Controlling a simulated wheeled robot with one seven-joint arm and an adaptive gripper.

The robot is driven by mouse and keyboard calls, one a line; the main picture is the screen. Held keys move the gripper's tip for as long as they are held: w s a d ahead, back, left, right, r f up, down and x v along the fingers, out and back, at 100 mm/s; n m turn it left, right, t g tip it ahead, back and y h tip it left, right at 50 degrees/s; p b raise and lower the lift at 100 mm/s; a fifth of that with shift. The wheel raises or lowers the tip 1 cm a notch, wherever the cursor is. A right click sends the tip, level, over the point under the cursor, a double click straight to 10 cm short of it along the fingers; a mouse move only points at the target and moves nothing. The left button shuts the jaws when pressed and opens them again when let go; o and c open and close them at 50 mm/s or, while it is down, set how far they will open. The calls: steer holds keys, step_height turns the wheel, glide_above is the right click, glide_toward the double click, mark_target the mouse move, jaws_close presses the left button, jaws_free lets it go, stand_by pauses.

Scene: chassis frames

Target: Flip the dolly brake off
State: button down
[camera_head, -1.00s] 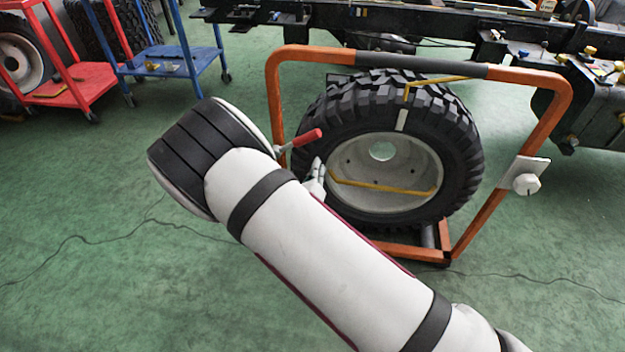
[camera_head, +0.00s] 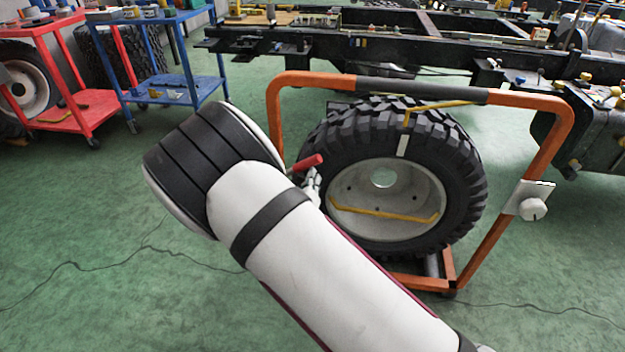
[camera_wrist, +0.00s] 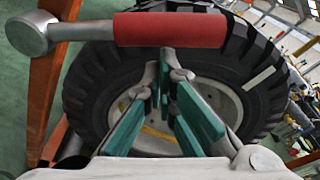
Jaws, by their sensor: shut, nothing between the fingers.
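The brake lever has a red grip (camera_head: 308,162) and sticks out from the left post of the orange dolly frame (camera_head: 272,110). In the wrist view the red grip (camera_wrist: 170,30) lies across the top on a metal rod, with a round pivot at its left end. My gripper (camera_wrist: 165,75) is shut and empty, its fingertips just below the grip in that picture; I cannot tell if they touch it. In the head view my gripper (camera_head: 312,183) shows just under the grip, partly hidden by my arm. The dolly holds a large tyre (camera_head: 465,165) upright.
A white knob on a plate (camera_head: 532,208) is on the dolly's right post. A black truck chassis (camera_head: 350,45) stands behind. Red (camera_head: 90,110) and blue (camera_head: 200,88) carts stand at the back left. The green floor is clear at left.

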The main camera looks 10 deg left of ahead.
mark_target(301, 163)
steer(key=shift+r, duration=0.1)
steer(key=shift+a+r+n+p, duration=0.15)
steer(key=shift+r+n+p, duration=0.15)
steer(key=shift+p, duration=0.25)
steer(key=shift+r, duration=0.1)
steer(key=r+n+p, duration=0.1)
steer(key=p, duration=0.1)
steer(key=a+r+n+p, duration=0.1)
steer(key=n+p, duration=0.1)
steer(key=a+r+n+p, duration=0.1)
steer(key=r+p, duration=0.1)
steer(key=shift+a+t+h, duration=0.25)
steer(key=shift+t+h, duration=0.05)
steer(key=shift+w+a+r+n+t+p, duration=0.1)
steer(key=shift+a+r+n+p, duration=0.3)
steer(key=shift+a+n, duration=0.4)
steer(key=shift+a+r+n+t+p, duration=0.1)
steer(key=shift+a+r+n+p, duration=0.3)
steer(key=shift+a+n, duration=0.35)
steer(key=shift+w+a+r+n+t+p, duration=0.1)
steer(key=shift+a+r+n+p, duration=0.3)
steer(key=shift+a+n, duration=0.4)
steer(key=shift+r, duration=0.1)
